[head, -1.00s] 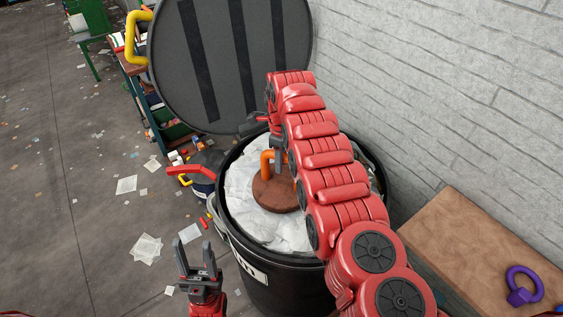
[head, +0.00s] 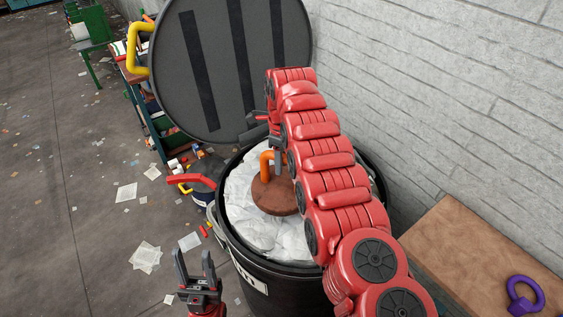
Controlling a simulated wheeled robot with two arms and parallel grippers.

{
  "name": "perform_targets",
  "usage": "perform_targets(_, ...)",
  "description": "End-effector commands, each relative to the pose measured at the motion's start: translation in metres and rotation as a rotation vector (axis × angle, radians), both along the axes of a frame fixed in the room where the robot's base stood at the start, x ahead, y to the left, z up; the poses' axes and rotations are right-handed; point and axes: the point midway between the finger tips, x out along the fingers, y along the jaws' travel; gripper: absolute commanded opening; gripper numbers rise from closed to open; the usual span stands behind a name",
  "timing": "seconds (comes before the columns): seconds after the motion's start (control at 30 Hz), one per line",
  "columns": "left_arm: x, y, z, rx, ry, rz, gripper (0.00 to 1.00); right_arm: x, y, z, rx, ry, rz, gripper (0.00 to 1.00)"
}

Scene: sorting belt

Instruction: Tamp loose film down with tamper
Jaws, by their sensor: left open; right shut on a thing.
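The tamper (head: 272,196) has a round brown wooden plate and an orange handle. Its plate rests on the white loose film (head: 250,226) inside a black drum (head: 290,268). My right gripper (head: 278,150) is shut on the tamper's handle, and my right arm hides part of the grip and the right side of the drum. My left gripper (head: 195,266) is open and empty, left of the drum and apart from it.
The drum's dark round lid (head: 232,70) stands raised behind the drum, with a yellow handle (head: 139,40). A wooden box (head: 470,262) with a purple ring weight (head: 525,295) stands right. Papers litter the floor.

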Motion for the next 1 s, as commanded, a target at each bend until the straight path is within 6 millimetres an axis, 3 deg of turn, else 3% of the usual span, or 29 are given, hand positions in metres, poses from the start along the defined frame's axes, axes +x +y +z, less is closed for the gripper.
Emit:
perform_targets(0.47,0.000,0.000,-0.001,0.000,0.000,0.000,0.50,0.001,0.000,0.000,0.001,-0.003,0.000,0.00)
perform_targets(1.0,0.000,0.000,-0.014,0.000,0.000,0.000,0.50,0.001,0.000,-0.022,0.001,-0.004,0.000,0.00)
